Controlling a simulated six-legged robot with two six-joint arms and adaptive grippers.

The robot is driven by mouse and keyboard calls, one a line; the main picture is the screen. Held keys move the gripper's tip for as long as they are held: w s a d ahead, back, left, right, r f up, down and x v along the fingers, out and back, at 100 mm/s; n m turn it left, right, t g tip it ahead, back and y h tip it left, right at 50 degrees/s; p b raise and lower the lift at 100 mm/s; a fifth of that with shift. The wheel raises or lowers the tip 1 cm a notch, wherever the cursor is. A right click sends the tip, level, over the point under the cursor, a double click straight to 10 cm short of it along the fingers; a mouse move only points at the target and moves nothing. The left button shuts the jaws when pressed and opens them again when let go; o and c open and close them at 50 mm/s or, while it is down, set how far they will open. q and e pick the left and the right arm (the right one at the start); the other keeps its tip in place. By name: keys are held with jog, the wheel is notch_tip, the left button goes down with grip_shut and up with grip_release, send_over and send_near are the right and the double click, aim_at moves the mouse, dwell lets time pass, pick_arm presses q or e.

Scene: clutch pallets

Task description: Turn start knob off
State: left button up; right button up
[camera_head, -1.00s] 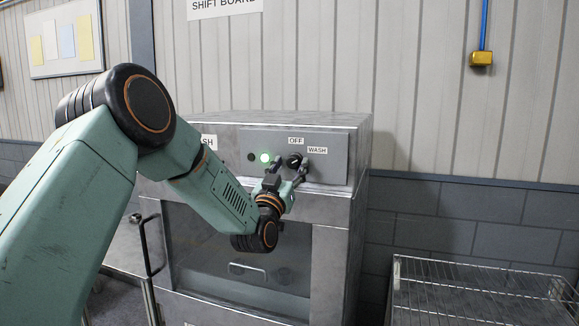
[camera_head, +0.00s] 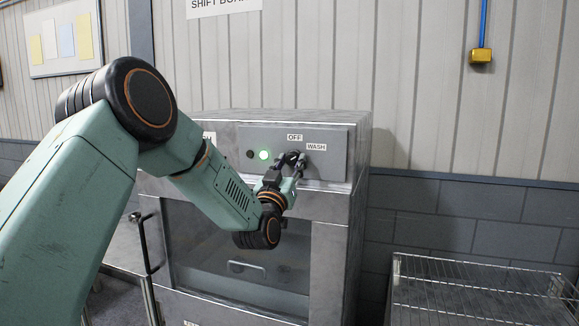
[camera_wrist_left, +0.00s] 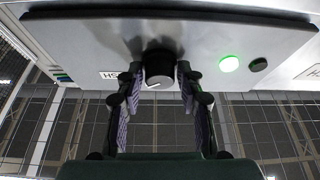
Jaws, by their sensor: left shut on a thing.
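A lit green lamp (camera_head: 264,155) is left of the knob. My right gripper is not in view.
A dark round button (camera_head: 250,154) is left of the lamp. The machine's door (camera_head: 240,250) with a handle is below the panel. A wire rack (camera_head: 480,280) stands at the lower right. A yellow box (camera_head: 481,55) hangs on the wall.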

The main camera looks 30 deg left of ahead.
pick_arm(q)
jog(key=n+y+b, duration=0.1)
jog(key=n, duration=0.1)
jog(key=n+y+b, duration=0.1)
jog(key=n+b, duration=0.1)
jog(key=shift+d+n+g, duration=0.15)
jog(key=shift+n+g, duration=0.15)
jog(key=n+g+y+b, duration=0.1)
jog(key=n+b, duration=0.1)
jog(key=n, duration=0.1)
jog(key=shift+d+n+y, duration=0.1)
jog(key=shift+n+y, duration=0.3)
jog(key=shift+d+r+n+g+y+b, duration=0.15)
jog(key=shift+n+g+y+b, duration=0.35)
jog(key=shift+n, duration=0.7)
grip_shut()
jog(key=shift+r+n+g+y+b, duration=0.2)
jog(key=shift+n+g+b, duration=0.2)
jog(key=shift+n, duration=0.7)
jog(key=shift+r+n+g+y+b, duration=0.1)
jog(key=shift+r+n+g+b, duration=0.3)
jog(key=shift+n, duration=0.7)
jog(key=shift+f+n, duration=0.15)
jog(key=shift+n, duration=0.15)
